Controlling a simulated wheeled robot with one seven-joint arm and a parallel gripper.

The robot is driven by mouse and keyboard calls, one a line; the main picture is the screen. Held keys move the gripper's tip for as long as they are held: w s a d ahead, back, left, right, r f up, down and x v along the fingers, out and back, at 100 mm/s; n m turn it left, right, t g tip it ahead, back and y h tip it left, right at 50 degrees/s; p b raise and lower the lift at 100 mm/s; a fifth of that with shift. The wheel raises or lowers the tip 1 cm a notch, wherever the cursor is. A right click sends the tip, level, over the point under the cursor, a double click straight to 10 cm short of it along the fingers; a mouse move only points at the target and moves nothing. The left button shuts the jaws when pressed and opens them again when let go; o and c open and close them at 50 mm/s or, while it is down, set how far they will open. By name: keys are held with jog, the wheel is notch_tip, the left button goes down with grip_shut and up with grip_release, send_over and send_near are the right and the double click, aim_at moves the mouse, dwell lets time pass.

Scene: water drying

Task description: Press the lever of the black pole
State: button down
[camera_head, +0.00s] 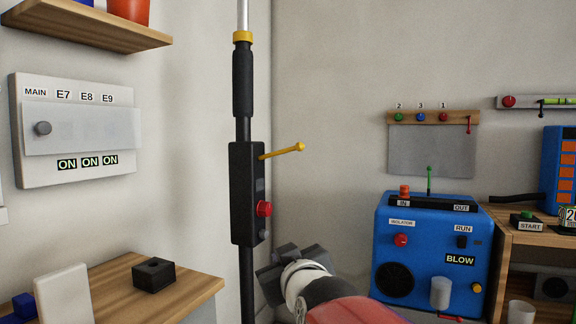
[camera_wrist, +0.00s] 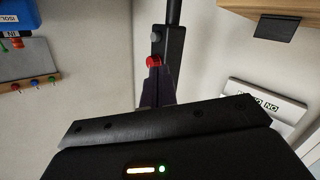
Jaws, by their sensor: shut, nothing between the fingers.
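The black pole (camera_head: 243,80) stands upright near the room corner, with a black box (camera_head: 241,190) on it. A yellow lever (camera_head: 283,151) sticks out from the box to the right, angled slightly up. A red knob (camera_head: 264,209) sits on the box below the lever. My gripper (camera_head: 276,275) is shut and empty, to the lower right of the box and well below the lever. In the wrist view, the box (camera_wrist: 174,47) and red knob (camera_wrist: 153,61) show just beyond my closed fingers (camera_wrist: 158,88). The lever cannot be made out there. Contact with the box cannot be told.
A wooden table (camera_head: 180,293) with a small black block (camera_head: 154,274) is at lower left. A white switch panel (camera_head: 75,130) hangs on the left wall. A blue machine (camera_head: 428,252) stands at right beside a wooden cabinet (camera_head: 520,238). The wall space right of the lever is clear.

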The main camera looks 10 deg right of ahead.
jog(key=w+r+t+h+b, duration=0.1)
jog(key=w+r+t+b, duration=0.1)
jog(key=w+r+t, duration=0.45)
jog(key=m+t+h, duration=0.2)
jog(key=t+h, duration=0.1)
jog(key=h, duration=0.3)
send_near(288, 150)
notch_tip(288, 150, up, 2)
jog(key=a, duration=0.3)
jog(key=shift+s+d+r+m+h+b, duration=0.2)
jog(key=shift+r+m+h+b, duration=0.15)
jog(key=shift+h, duration=0.35)
jog(key=shift+s+d+r+m+h+b, duration=0.25)
jog(key=shift+r+h, duration=0.15)
jog(key=shift+h, duration=0.3)
jog(key=p+x, duration=0.3)
jog(key=x, duration=0.7)
jog(key=shift+s+d+f+b, duration=0.1)
jog(key=shift+d+f+b, duration=0.2)
jog(key=shift+f, duration=0.65)
jog(key=shift+d+f+b, duration=0.15)
jog(key=shift+d+f, duration=0.15)
jog(key=shift+f, duration=0.65)
